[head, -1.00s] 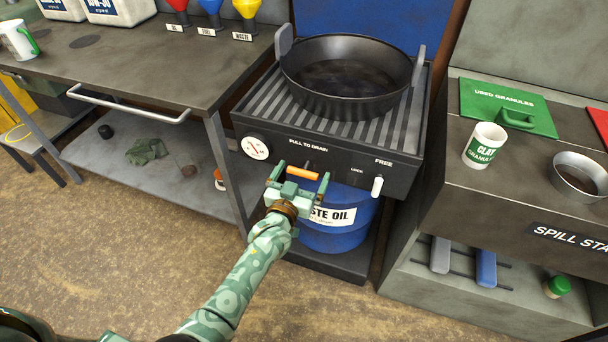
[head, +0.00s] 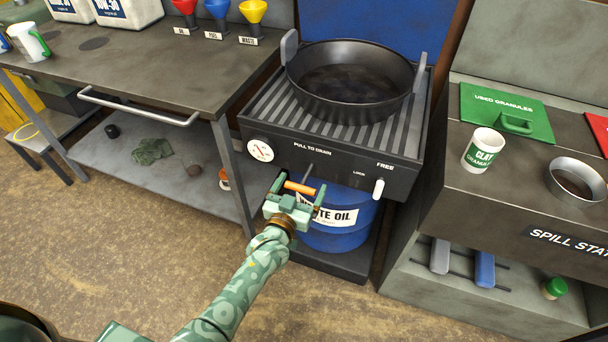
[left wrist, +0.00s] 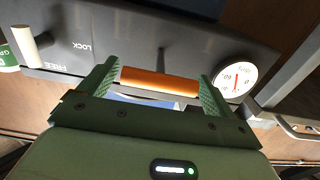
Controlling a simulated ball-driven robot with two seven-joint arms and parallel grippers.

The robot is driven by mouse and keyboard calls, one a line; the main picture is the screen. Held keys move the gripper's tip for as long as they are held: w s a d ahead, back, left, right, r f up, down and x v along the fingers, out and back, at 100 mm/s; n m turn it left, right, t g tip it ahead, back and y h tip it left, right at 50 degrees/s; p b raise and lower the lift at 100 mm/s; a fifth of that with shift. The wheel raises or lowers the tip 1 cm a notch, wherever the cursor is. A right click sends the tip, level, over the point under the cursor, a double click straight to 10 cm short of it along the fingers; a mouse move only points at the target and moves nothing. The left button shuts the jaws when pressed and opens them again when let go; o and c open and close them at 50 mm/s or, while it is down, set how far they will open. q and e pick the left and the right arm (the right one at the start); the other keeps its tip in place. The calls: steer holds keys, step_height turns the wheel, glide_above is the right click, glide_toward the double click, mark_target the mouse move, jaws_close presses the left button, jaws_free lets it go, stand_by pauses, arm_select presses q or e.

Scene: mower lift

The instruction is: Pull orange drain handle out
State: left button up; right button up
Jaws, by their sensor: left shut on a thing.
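The orange drain handle (head: 299,188) is a short bar in front of the dark drain unit's panel (head: 318,168), under the "PULL TO DRAIN" label. A thin dark rod runs from the panel to it. My left gripper (head: 300,189) is shut on the handle's two ends, one finger at each end. In the left wrist view the handle (left wrist: 160,82) spans between the green fingers, and it stands clear of the panel (left wrist: 130,35). My right gripper is not in view.
A black drain pan (head: 350,82) sits on the unit's ribbed top. The white FREE/LOCK lever (head: 378,189) is right of the handle, and a dial (head: 260,151) is to its left. A blue waste oil drum (head: 335,235) stands below. The floor in front is clear.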

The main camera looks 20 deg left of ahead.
arm_select(q)
steer(key=shift+s+f, duration=0.15)
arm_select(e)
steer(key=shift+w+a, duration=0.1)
arm_select(q)
steer(key=o, duration=1.1)
steer(key=shift+s, duration=0.1)
steer(key=shift+s, duration=0.25)
steer(key=s+p, duration=0.1)
steer(key=s, duration=0.4)
steer(key=s+p, duration=0.1)
steer(key=s, duration=0.4)
steer(key=s+p, duration=0.2)
steer(key=s, duration=0.3)
steer(key=shift+s+a, duration=0.3)
steer(key=shift+s, duration=0.1)
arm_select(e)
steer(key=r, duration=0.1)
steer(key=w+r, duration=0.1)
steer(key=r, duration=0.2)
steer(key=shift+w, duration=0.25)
